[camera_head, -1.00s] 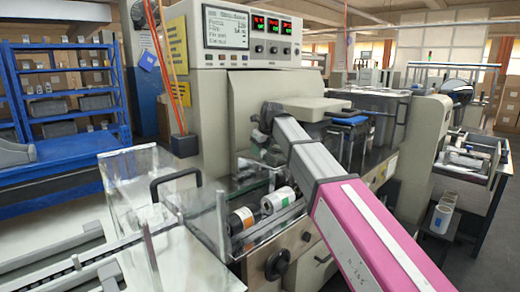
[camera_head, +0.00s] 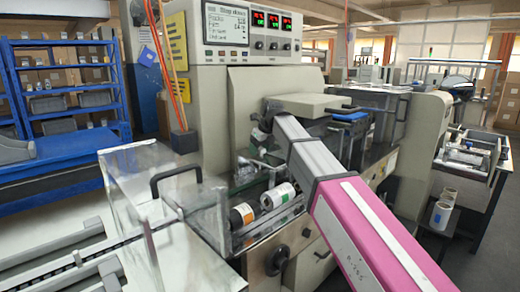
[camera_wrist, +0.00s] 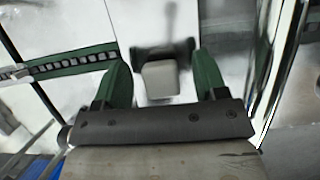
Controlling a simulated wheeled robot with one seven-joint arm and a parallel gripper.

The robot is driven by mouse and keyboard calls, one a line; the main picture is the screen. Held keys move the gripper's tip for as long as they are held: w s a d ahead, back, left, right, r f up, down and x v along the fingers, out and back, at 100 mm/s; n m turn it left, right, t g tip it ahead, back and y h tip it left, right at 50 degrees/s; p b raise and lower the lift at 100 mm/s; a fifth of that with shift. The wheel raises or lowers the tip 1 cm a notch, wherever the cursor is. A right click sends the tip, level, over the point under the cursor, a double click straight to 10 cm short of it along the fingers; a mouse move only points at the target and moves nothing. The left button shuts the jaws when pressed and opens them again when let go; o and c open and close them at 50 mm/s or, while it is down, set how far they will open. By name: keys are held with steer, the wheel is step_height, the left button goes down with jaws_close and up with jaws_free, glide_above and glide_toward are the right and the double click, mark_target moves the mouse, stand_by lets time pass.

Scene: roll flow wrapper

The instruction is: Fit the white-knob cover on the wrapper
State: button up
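The wrapper (camera_head: 265,108) is a large beige machine with a display panel on top, in the middle of the head view. In the wrist view, my gripper (camera_wrist: 163,75) has two green fingers spread apart. A pale, block-shaped knob (camera_wrist: 160,79) on a dark bracket shows between them, with a gap on each side. I cannot tell how far below the fingertips it is. In the head view, my gripper is mostly hidden behind my arm, over the machine's front opening. I cannot make out the outline of the white-knob cover.
Two labelled rolls (camera_head: 277,196) lie in the clear-walled bay below my arm. A clear guard with a black handle (camera_head: 176,181) stands at the left. A black hand knob (camera_head: 277,260) juts from the front. Blue shelving (camera_head: 70,90) stands at the far left.

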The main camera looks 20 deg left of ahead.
steer(key=v, duration=1)
steer(key=shift+r, duration=0.4)
steer(key=shift+s+d, duration=0.1)
steer(key=shift+d, duration=0.05)
